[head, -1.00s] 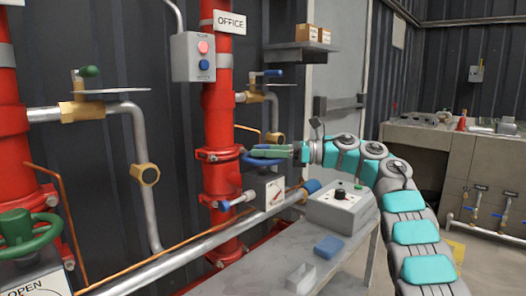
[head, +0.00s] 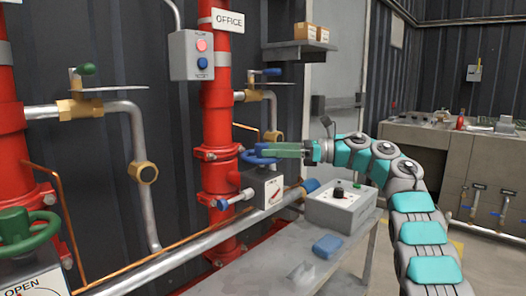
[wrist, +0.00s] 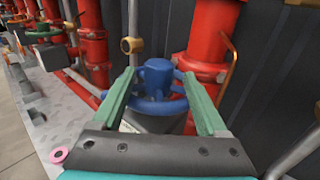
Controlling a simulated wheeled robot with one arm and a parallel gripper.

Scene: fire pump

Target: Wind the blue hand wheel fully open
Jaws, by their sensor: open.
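The blue hand wheel (head: 258,157) sits on a grey gearbox (head: 262,188) with a small indicator plate, beside the red riser marked OFFICE. My gripper (head: 278,150) reaches in from the right at wheel height, its green fingers overlapping the wheel's right side. In the wrist view my gripper (wrist: 159,76) is open, one finger on each side of the blue wheel (wrist: 158,92). The wheel's hub and spokes show between the fingers. I cannot tell whether either finger touches the rim. The wheel's far side is partly hidden in the head view.
A green hand wheel (head: 22,230) stands at the lower left. A grey control box (head: 340,206) and a blue block (head: 327,246) are on the bench below my arm. Copper and steel pipes run nearby.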

